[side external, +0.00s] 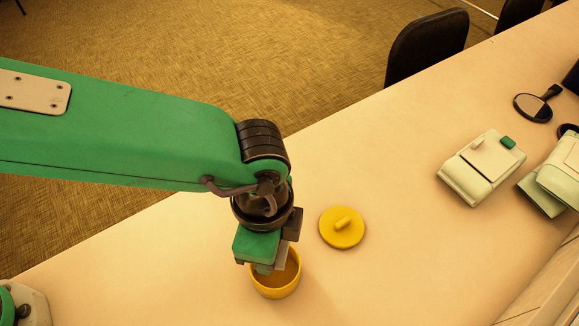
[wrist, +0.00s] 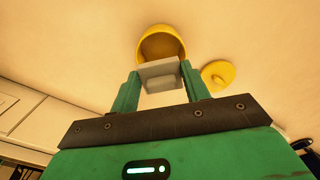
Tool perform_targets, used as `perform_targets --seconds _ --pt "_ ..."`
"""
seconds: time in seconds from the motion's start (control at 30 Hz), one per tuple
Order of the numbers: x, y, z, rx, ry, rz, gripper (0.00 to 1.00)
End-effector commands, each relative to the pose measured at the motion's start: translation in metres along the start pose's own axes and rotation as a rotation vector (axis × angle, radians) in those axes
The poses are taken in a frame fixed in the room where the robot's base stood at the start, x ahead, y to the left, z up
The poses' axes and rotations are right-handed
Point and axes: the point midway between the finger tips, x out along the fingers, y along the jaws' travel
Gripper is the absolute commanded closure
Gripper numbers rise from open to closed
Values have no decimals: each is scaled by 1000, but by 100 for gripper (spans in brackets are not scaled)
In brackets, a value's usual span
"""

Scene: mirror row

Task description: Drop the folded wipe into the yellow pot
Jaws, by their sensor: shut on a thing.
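The yellow pot (side external: 279,285) stands open on the table below my gripper in the side view. It also shows in the wrist view (wrist: 150,34), just beyond the fingertips. My gripper (side external: 270,262) is shut on the folded wipe, a pale grey-white block (wrist: 160,75) held between the two green fingers in the wrist view. In the side view the wipe is mostly hidden by the gripper, which overlaps the pot's back rim. I cannot tell the exact height of the wipe above the pot. The yellow lid (side external: 342,227) with its knob lies on the table, apart from the pot.
Pale boxy devices (side external: 482,167) stand at the right, with a round black hand mirror (side external: 533,107) behind them. A dark chair (side external: 427,48) is beyond the table's far edge. The tabletop between the lid and the devices is clear.

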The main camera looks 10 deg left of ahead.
Motion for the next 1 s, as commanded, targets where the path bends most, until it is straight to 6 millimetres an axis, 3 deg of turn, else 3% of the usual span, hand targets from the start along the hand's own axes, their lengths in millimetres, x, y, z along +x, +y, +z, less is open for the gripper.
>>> perform_targets --seconds 0.5,1.0 --pt "39 0 0 0 -1 0 75" --pt "45 0 0 0 1 0 75"
